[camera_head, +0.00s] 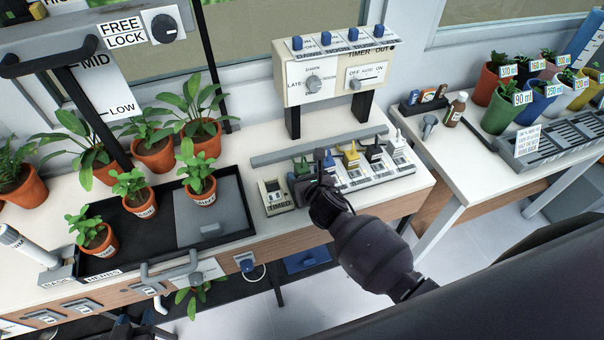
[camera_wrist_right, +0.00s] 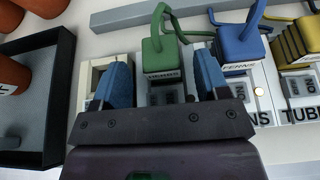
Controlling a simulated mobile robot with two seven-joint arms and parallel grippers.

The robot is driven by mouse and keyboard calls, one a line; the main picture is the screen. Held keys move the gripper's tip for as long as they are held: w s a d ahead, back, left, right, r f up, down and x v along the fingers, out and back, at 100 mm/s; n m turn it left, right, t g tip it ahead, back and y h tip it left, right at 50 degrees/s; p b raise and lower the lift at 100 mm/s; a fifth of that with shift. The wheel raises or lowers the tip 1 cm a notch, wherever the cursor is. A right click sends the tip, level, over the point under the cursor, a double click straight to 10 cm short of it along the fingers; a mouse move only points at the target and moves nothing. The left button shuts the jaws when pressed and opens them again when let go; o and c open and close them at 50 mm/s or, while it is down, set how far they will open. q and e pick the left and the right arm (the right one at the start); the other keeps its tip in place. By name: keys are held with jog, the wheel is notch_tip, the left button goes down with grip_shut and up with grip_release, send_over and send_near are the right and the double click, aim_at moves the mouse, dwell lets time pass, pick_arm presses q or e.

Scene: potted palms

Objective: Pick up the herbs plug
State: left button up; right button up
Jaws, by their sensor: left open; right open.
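A green plug (camera_head: 301,166) with a cord stands in the row of sockets on the near table; its front label is too blurred to read for certain. It also shows in the right wrist view (camera_wrist_right: 165,55), upright in its socket. My right gripper (camera_head: 308,182) is just in front of it. In the right wrist view, the gripper's blue fingers (camera_wrist_right: 163,80) are apart, one to each side of the green plug, with no visible grip. My left gripper (camera_head: 128,329) shows only as a dark shape at the bottom edge of the head view.
A blue plug (camera_wrist_right: 240,45) labelled FERNS stands close to the right, then a yellow plug (camera_head: 351,158) and others. A timer box (camera_head: 335,75) rises behind. A black tray (camera_head: 140,232) with potted plants lies left.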

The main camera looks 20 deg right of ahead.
jog(key=shift+x, duration=0.8)
jog(key=shift+f, duration=0.1)
jog(key=c, duration=1)
